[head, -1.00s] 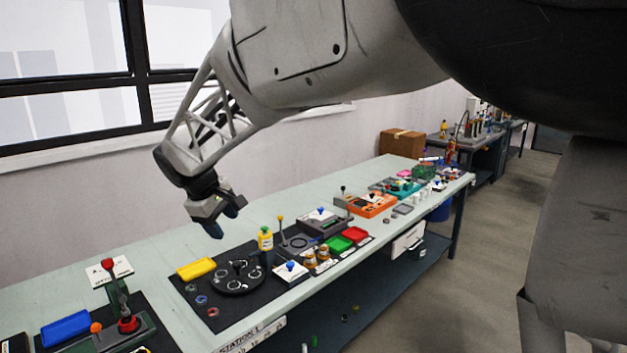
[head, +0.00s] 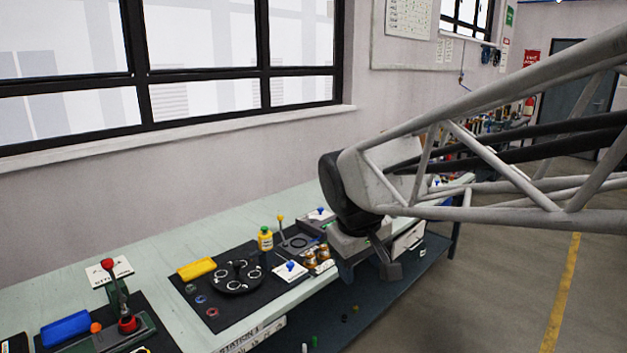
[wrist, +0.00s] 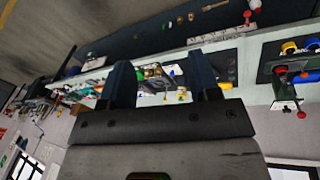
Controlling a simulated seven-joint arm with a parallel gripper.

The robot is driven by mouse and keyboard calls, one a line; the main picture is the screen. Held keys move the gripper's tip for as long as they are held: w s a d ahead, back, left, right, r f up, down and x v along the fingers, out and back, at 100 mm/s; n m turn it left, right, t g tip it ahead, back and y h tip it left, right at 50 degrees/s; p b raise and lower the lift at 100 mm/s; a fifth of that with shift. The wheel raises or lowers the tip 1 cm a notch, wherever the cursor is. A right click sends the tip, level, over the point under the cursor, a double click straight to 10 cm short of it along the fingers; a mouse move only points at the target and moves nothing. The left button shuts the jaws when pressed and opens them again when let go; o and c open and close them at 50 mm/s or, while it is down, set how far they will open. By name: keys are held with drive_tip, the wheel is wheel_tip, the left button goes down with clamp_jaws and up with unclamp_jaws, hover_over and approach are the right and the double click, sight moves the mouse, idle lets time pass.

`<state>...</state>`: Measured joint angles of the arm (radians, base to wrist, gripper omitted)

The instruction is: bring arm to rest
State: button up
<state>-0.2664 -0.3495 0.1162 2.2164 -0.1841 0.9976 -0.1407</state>
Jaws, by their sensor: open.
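My gripper (head: 366,267) shows in the head view in front of the bench's front edge, to the right of the black station mat. Its two dark fingers (wrist: 164,84) stand apart in the wrist view, with nothing between them but the distant bench. My gripper is open and empty. My arm's lattice link reaches in from the right of the head view and hides much of the bench's right part.
The pale bench (head: 150,268) runs along the wall under the windows. The mat carries a round black plate (head: 238,277), a yellow tray (head: 196,268) and a yellow bottle (head: 265,238). A red-knobbed lever (head: 127,322) stands front left. Open floor lies at right.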

drive_tip(key=s+d+f+m, duration=0.3)
drive_tip(key=s+d, duration=0.2)
drive_tip(key=s, duration=0.3)
drive_tip(key=s+d+f+m+y, duration=0.1)
drive_tip(key=s+d+f+m, duration=0.1)
drive_tip(key=s+d, duration=0.3)
drive_tip(key=shift+s+d+f+m, duration=0.15)
drive_tip(key=shift+s+f+m, duration=0.45)
drive_tip(key=shift+s, duration=1.4)
drive_tip(key=shift+f, duration=0.15)
